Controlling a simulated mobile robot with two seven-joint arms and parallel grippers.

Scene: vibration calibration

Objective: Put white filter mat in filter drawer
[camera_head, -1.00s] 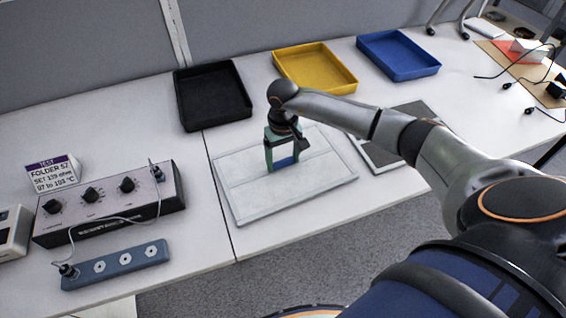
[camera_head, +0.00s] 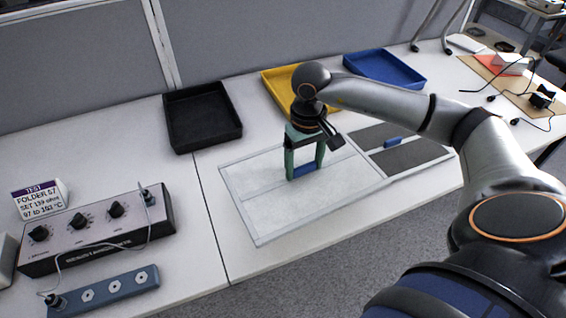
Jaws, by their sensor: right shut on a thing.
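The white filter mat (camera_head: 262,208) is a flat, pale rectangular panel with a light rim and a blue handle (camera_head: 304,171) near its middle. My right gripper (camera_head: 305,168) points down from above and is shut on this handle with its green fingers. The mat is roughly level; I cannot tell whether it touches the table. Its right edge meets or overlaps a dark grey panel (camera_head: 415,154) with a light frame and its own blue handle (camera_head: 393,142). No filter drawer can be clearly made out. My left gripper is out of view.
A black tray (camera_head: 203,146), a yellow tray (camera_head: 272,83) and a blue tray (camera_head: 404,84) stand along the back. A control box (camera_head: 100,232), a power strip (camera_head: 110,289) and a cable lie at the left. Cables clutter the far right.

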